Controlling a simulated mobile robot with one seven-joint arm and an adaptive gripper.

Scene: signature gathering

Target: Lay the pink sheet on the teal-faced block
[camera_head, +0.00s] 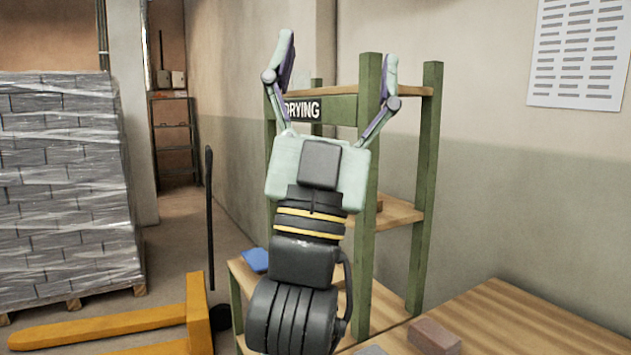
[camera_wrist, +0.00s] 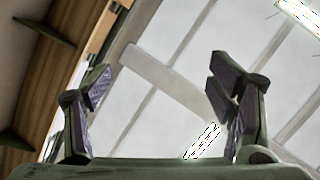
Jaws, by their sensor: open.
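My gripper (camera_head: 338,62) is raised in front of the green drying rack, its fingers pointing up and spread wide apart. It is empty. In the wrist view the open fingers (camera_wrist: 160,88) stand against a ceiling with bright panes, with nothing between them. I see no pink sheet in either view. I cannot make out a teal-faced block. A brownish block (camera_head: 434,337) lies on the wooden table at the lower right, and a grey piece (camera_head: 372,350) is cut off by the bottom edge. My arm hides part of the rack.
The rack (camera_head: 427,180) has wooden shelves and a "DRYING" sign (camera_head: 303,110). A blue item (camera_head: 256,260) lies on its low shelf. A yellow pallet jack (camera_head: 198,310) and a wrapped pallet stack (camera_head: 65,190) stand left. The table (camera_head: 510,318) has bare room.

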